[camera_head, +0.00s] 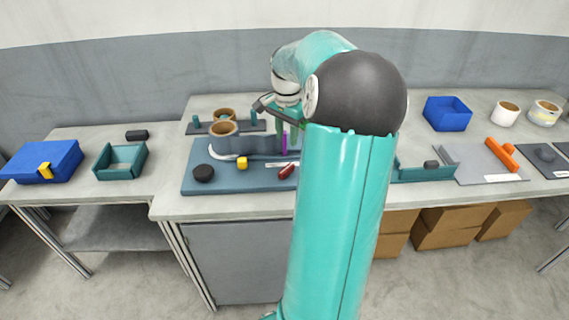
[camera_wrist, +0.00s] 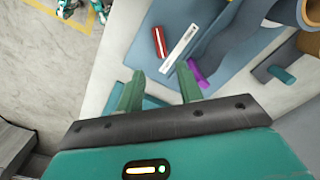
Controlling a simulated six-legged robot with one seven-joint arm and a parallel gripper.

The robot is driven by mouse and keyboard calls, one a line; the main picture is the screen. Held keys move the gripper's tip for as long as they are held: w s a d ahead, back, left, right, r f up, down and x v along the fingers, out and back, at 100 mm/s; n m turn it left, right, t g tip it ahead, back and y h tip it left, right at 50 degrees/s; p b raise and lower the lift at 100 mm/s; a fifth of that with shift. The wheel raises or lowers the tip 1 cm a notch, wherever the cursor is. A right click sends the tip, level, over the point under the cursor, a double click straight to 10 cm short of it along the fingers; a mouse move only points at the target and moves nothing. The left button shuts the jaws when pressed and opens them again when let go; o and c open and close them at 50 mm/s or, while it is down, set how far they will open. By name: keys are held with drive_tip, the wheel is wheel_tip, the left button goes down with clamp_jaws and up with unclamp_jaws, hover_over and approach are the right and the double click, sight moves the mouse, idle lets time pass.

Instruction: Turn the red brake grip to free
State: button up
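The red brake grip (camera_head: 286,171) is a short red bar near the front edge of the blue-grey board (camera_head: 240,185), beside my arm. In the wrist view the red grip (camera_wrist: 159,42) lies beyond my fingertips, apart from them. A white strip with small marks (camera_wrist: 180,48) lies beside it; the marks are too small to read. My gripper (camera_wrist: 160,88) is open, with two green fingers spread and nothing between them. In the head view my arm hides part of the board and much of the gripper.
A purple piece (camera_wrist: 195,72) stands near my right finger. Tan reels (camera_head: 223,128) stand behind. A teal tray (camera_head: 120,161) stands on the left table.

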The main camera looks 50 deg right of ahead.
sight(287, 168)
wheel_tip(287, 168, down, 12)
drive_tip(key=shift+r, duration=0.1)
drive_tip(key=shift+c, duration=0.3)
clamp_jaws()
